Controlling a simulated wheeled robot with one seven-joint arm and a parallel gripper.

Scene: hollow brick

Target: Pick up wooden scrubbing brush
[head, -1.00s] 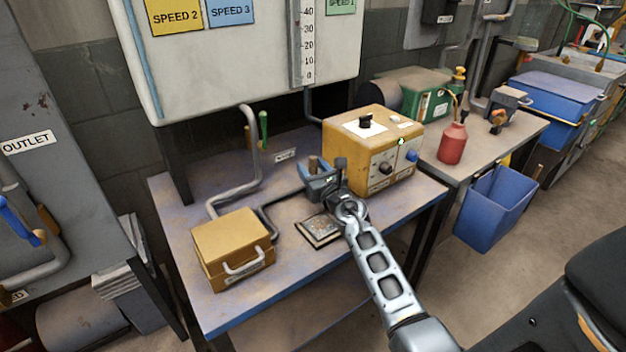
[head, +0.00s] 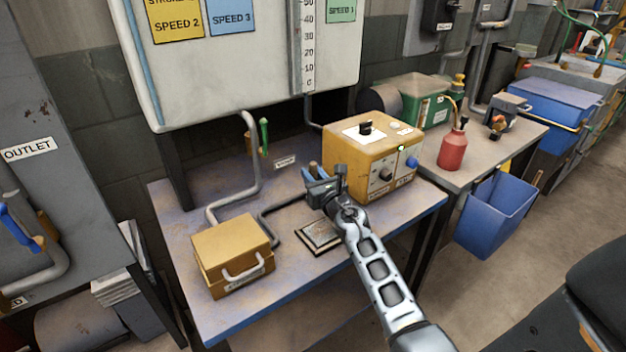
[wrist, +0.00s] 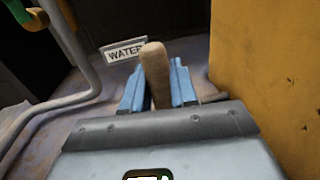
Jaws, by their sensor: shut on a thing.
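The wooden scrubbing brush shows as a brown wooden handle (wrist: 155,75) standing up between the blue fingers in the wrist view. Its lower part is hidden by my gripper. In the head view only a small brown tip (head: 313,170) of it shows. My gripper (head: 312,178) is over the workbench, left of the yellow control box. It is shut on the brush, with a blue finger on each side of the handle in the wrist view (wrist: 158,88). I cannot tell whether the brush touches the bench.
The yellow control box (head: 362,158) stands close on the right. A yellow case (head: 232,250) sits at the bench's front left. A grey pipe (head: 250,180) rises behind. A dark framed plate (head: 319,236) lies below my arm. A WATER label (wrist: 122,50) is behind the fingers.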

